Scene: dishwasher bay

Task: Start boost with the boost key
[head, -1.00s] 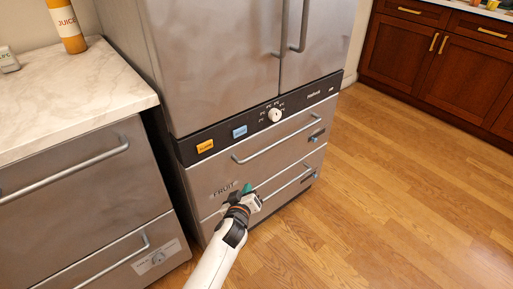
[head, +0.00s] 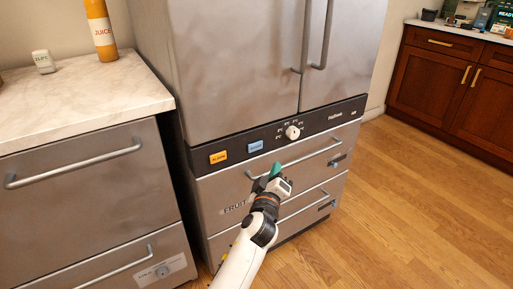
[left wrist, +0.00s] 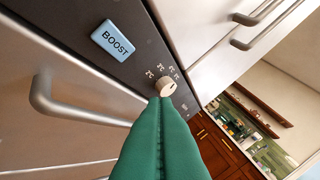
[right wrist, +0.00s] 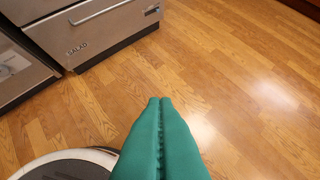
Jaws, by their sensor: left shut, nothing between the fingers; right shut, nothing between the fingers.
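The blue boost key (head: 255,146) sits on the dark control strip of the steel fridge, between an orange key and a white dial. In the left wrist view the key (left wrist: 113,40) reads BOOST and lies up and left of the fingertips. My left gripper (head: 276,168) is shut and empty, just below the strip and a little right of the key, apart from it. Its green fingers (left wrist: 160,103) show closed in the left wrist view, with the dial beyond their tips. My right gripper (right wrist: 160,102) is shut and empty over the wood floor, outside the head view.
The orange key (head: 218,157) is left of the boost key, and the white dial (head: 292,132) is right of it. A drawer handle (head: 310,156) sticks out below the strip. A marble counter (head: 80,92) with a juice bottle (head: 100,30) stands left. Open floor lies right.

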